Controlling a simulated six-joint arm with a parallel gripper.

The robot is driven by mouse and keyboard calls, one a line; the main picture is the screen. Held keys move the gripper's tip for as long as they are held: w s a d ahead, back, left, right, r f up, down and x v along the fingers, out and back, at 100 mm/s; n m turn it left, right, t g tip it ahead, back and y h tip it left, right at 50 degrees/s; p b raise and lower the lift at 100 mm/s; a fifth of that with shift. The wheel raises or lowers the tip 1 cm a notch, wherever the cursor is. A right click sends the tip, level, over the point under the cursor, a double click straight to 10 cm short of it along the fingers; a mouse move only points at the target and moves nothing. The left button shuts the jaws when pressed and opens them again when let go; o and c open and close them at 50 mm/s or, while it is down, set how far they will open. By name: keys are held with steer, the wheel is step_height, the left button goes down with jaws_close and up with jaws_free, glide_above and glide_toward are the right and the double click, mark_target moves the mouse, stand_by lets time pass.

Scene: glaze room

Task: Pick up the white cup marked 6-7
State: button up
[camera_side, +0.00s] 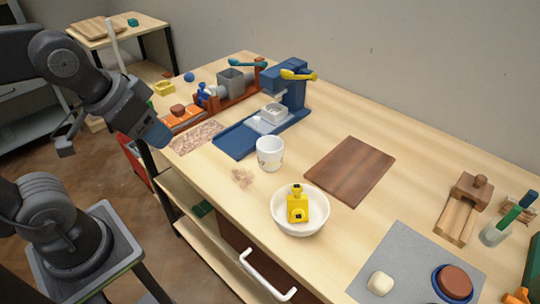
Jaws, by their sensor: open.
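A white cup (270,153) stands upright on the wooden workbench (221,190), near its front edge. Small marks show low on its side, but they are too small to read. My gripper (108,146) is at the left, off the front of the bench and well apart from the cup. It is open and empty, with one jaw at its left and the other at its right.
A white bowl (287,228) holding a yellow bottle (297,204) stands in front of the cup. A brown board (350,171) lies to the right. A blue press (286,92) stands behind the cup.

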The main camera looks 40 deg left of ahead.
steer(key=shift+o, duration=0.2)
steer(key=o, duration=0.8)
steer(key=m+g+h, duration=0.1)
steer(key=m+g, duration=0.4)
steer(key=m, duration=1.1)
glide_above(271, 153)
steer(key=w+a, duration=0.2)
steer(key=a, duration=0.2)
step_height(271, 153, down, 5)
steer(key=f, duration=0.6)
steer(key=d+f, duration=0.1)
steer(key=f, duration=0.2)
steer(key=shift+w, duration=0.3)
steer(key=shift+s+d+f, duration=0.1)
steer(key=shift+d+f, duration=0.1)
steer(key=shift+f, duration=1.05)
steer(key=shift+s+d+f, duration=0.1)
steer(key=shift+d+f, duration=0.1)
steer(key=shift+f, duration=1.05)
